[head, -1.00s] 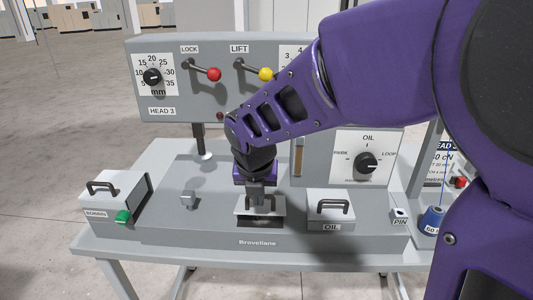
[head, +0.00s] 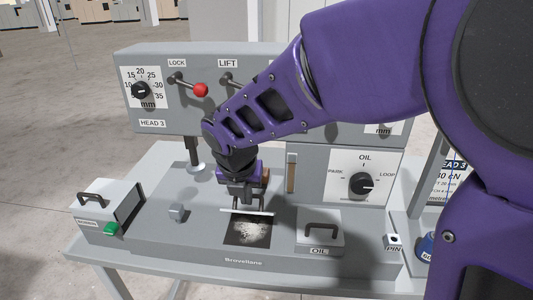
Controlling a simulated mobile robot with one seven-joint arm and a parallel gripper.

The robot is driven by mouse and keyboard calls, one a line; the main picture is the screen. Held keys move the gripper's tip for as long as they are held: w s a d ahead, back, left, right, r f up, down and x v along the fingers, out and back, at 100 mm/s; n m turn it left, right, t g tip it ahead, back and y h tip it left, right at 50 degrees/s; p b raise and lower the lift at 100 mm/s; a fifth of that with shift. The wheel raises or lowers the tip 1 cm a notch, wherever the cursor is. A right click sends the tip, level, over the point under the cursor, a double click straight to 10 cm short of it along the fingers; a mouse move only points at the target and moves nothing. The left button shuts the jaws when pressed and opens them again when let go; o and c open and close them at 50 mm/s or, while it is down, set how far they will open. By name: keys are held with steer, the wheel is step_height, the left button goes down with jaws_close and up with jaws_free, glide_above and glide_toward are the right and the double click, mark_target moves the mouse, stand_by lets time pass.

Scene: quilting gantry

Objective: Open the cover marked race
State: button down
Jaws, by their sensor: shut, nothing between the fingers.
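The middle cover (head: 247,211) on the machine bed stands raised, seen nearly edge-on as a thin light strip. I cannot read any mark on it. In front of it is a dark square opening (head: 236,239) with pale, fluffy matter inside. My gripper (head: 246,199) is shut and empty, just behind and above the raised cover's edge. The cover's handle is not clearly visible, and I cannot tell whether my fingers touch the cover.
To the right is the closed OIL cover (head: 320,236) with a black handle. At left is a grey box (head: 105,205) with a handle and green button (head: 111,229). The control panel (head: 160,108) with red-knobbed lever (head: 200,90) rises behind.

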steer(key=w, duration=0.1)
steer(key=w+r, duration=0.1)
steer(key=w, duration=0.2)
steer(key=shift+r, duration=0.3)
steer(key=shift+w+r, duration=0.1)
steer(key=shift+w, duration=0.85)
